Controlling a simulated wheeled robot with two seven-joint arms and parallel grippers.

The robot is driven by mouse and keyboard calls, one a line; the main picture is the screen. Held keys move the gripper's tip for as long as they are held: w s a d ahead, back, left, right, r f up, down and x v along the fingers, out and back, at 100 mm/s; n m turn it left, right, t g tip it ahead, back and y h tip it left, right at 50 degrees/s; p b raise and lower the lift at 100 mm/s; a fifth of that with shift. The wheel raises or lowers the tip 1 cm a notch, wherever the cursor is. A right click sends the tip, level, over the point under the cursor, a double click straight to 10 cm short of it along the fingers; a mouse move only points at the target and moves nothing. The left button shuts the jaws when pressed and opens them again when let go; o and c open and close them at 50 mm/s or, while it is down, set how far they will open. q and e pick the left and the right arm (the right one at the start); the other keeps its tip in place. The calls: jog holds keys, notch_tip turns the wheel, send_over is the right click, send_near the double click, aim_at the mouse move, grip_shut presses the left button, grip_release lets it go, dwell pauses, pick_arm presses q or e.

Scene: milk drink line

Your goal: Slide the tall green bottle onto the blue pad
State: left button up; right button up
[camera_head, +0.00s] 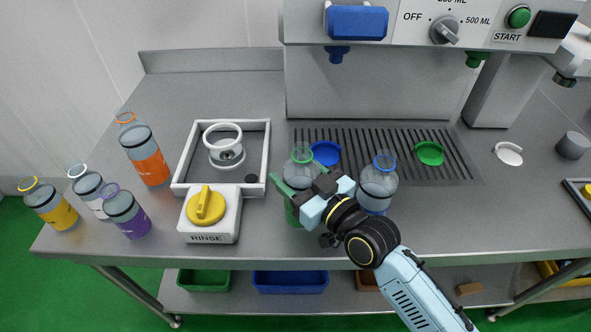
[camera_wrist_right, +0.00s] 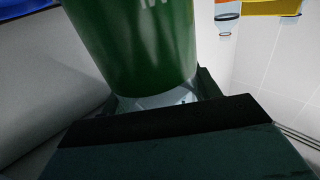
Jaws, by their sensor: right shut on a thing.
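The tall green bottle (camera_head: 301,170) stands upright near the front of the table, in front of the drain grate. It is clear with a green ring at its neck and a green band low down. My right gripper (camera_head: 298,190) is shut around its body, and the fingers hide part of it. In the right wrist view the green band (camera_wrist_right: 140,45) of the bottle fills the top middle, close against the gripper (camera_wrist_right: 160,105). The blue pad (camera_head: 326,153) lies on the grate just behind and right of the bottle. My left gripper is not in view.
A blue-ringed bottle (camera_head: 378,184) stands close to the right of my gripper. A green pad (camera_head: 429,153) lies further right on the grate (camera_head: 390,140). The rinse box (camera_head: 211,226) with a yellow knob is left. Orange (camera_head: 146,153), purple (camera_head: 125,213) and other bottles stand far left.

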jog(key=o, duration=1)
jog(key=shift+o, duration=0.2)
jog(key=shift+r, duration=0.1)
notch_tip(320, 180, up, 10)
jog(key=shift+f+p, duration=0.15)
jog(key=shift+p, duration=1.1)
jog(key=shift+p+v, duration=0.85)
jog(key=shift+v, duration=1.5)
jog(key=shift+p+v, duration=0.3)
jog(key=shift+v, duration=0.85)
